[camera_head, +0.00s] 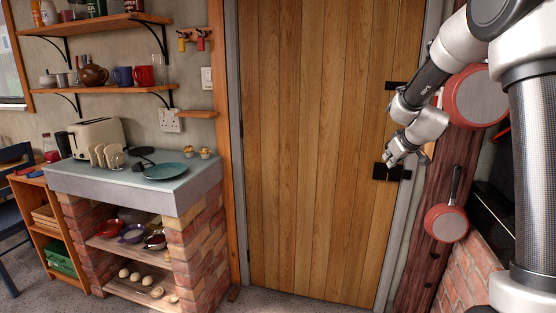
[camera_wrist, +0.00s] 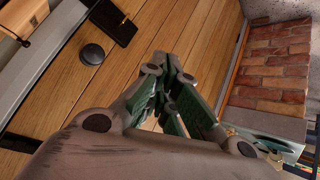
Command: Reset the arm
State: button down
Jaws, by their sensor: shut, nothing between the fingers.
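My arm comes in from the upper right in the head view, bent at the elbow. My gripper (camera_head: 388,160) hangs in the air in front of the right side of the wooden door (camera_head: 305,140), close to the black latch plate (camera_head: 392,172). In the wrist view my gripper (camera_wrist: 170,60) has its green-padded fingers drawn together with nothing held. The door planks (camera_wrist: 190,25) lie beyond the fingers there. A round black knob (camera_wrist: 92,54) and a black plate (camera_wrist: 112,22) show on the door to the upper left.
Red pans (camera_head: 446,222) hang on the post at right, near my arm. Floor shows at the bottom left.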

jog(key=s+a+r+m+g, duration=0.1)
jog(key=s+r+m+g, duration=0.1)
jog(key=s, duration=2)
jog(key=s+a+r+m+g, duration=0.1)
jog(key=s+r+m+g, duration=0.1)
jog(key=s, duration=2)
notch_tip(320, 180, up, 2)
jog(key=shift+a+g, duration=0.25)
jog(key=shift+g, duration=0.35)
jog(key=shift+d, duration=0.1)
